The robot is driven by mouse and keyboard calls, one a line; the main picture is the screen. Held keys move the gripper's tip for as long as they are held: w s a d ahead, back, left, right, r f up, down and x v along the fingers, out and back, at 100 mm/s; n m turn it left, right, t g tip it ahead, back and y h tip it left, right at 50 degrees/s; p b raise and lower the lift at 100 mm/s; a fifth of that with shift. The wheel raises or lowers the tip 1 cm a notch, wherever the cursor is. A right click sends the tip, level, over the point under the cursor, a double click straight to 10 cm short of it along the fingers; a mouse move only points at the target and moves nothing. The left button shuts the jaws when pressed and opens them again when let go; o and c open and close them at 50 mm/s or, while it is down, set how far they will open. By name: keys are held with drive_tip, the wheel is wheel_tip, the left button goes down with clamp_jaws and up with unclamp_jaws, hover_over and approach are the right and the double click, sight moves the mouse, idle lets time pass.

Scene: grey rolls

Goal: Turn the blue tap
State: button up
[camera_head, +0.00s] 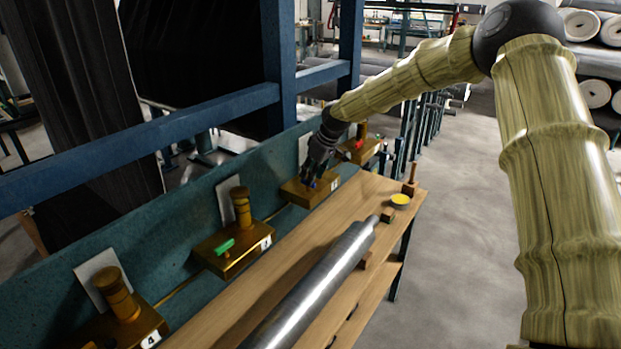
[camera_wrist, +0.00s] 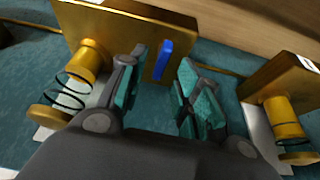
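The blue tap (camera_wrist: 163,62) is a narrow blue handle on the face of a gold box (camera_wrist: 115,30). In the head view, a small bit of blue tap (camera_head: 313,184) shows below my gripper (camera_head: 317,178), on a gold box (camera_head: 296,194) fixed to the blue-green rail. In the wrist view, my gripper (camera_wrist: 163,72) is open, with teal-padded fingers spread apart. I cannot tell whether the fingertips reach past the handle's depth.
Other gold boxes carry a green tap (camera_head: 225,247) and a red tap (camera_head: 359,144). A wooden bench (camera_head: 225,310) runs alongside with a metal roller (camera_head: 315,285), a yellow dish (camera_head: 400,199) and small wooden blocks. A blue frame post (camera_head: 281,60) stands behind the rail.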

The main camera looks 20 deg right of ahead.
drive_tip(key=v, duration=0.9)
drive_tip(key=shift+r, duration=0.1)
